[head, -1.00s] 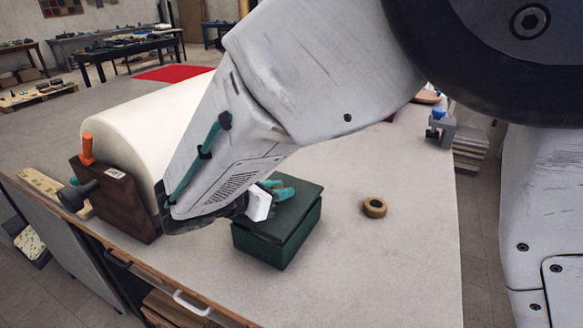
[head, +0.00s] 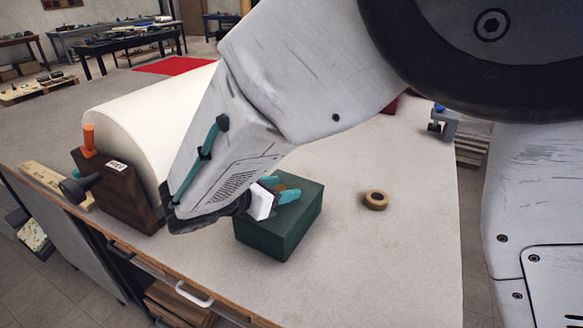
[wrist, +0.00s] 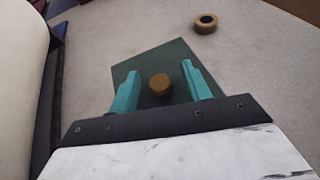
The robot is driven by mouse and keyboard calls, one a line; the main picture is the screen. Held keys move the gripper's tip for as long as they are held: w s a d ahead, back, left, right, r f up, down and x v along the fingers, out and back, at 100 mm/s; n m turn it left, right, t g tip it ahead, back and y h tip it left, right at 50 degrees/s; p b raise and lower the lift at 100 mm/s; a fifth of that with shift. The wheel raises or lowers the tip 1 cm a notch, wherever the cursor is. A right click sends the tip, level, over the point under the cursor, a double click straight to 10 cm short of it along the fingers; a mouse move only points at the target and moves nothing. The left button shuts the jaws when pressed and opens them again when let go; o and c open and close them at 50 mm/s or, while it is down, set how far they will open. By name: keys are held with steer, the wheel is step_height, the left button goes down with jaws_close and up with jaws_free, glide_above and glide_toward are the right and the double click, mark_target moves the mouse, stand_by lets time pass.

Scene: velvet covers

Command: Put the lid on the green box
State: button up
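The green box (head: 268,241) stands upright on the table, below my gripper. Its dark green lid (head: 309,190) lies on top and looks level and flush with the walls, though my gripper hides the near left part. The lid also shows from above in the wrist view (wrist: 150,60), with a round brownish-gold knob (wrist: 160,85) at its middle. My gripper (wrist: 160,82) has teal fingers, one on each side of the knob. Gaps show between the knob and both fingers, so it is open and holds nothing. It also shows over the lid in the head view (head: 281,188).
A tan ring like a tape roll (head: 375,200) lies right of the box. A large cream roll (head: 150,120) on a dark wooden stand (head: 118,193) is close on the left. A clamp (head: 443,122) is at the far right edge. The table right of the box is mostly clear.

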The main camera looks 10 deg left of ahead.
steer(key=shift+a, duration=0.1)
steer(key=v, duration=0.7)
steer(key=shift+s+r, duration=0.15)
steer(key=d+r+m+g, duration=0.35)
steer(key=d+m, duration=0.25)
steer(key=d, duration=0.7)
steer(key=d+r+m+g, duration=0.3)
steer(key=d+m+g, duration=0.25)
steer(key=d, duration=0.75)
steer(key=s+d+m+y, duration=0.8)
steer(key=s+d+m, duration=0.5)
steer(key=s+m, duration=0.3)
steer(key=shift+s+d+f+m, duration=0.15)
steer(key=shift+s+f+m, duration=0.2)
steer(key=shift+s, duration=0.35)
